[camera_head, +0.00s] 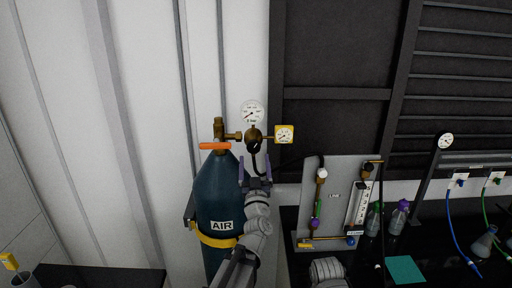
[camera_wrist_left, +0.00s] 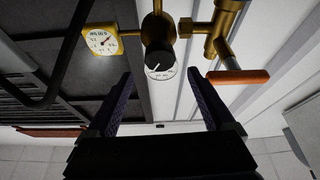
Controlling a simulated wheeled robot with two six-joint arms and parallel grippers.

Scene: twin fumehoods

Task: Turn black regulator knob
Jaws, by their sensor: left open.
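The black regulator knob (camera_head: 254,146) faces me on the brass regulator, above the left gripper in the head view. It also shows in the left wrist view (camera_wrist_left: 158,30), at top centre. My left gripper (camera_head: 255,162) is open, with its two fingers spread just below the knob in the head view. In the left wrist view the open fingers (camera_wrist_left: 160,78) have nothing between them that I can see held; the white round gauge (camera_wrist_left: 160,72) appears beyond them. I cannot tell the exact gap to the knob. My right gripper is not in view.
A yellow square gauge (camera_head: 284,135) sits right of the knob. An orange handle (camera_head: 215,146) is on the left, above the blue AIR cylinder (camera_head: 212,190). A grey panel (camera_head: 334,190) with tubes stands right of my arm, with bottles and flasks on the dark bench.

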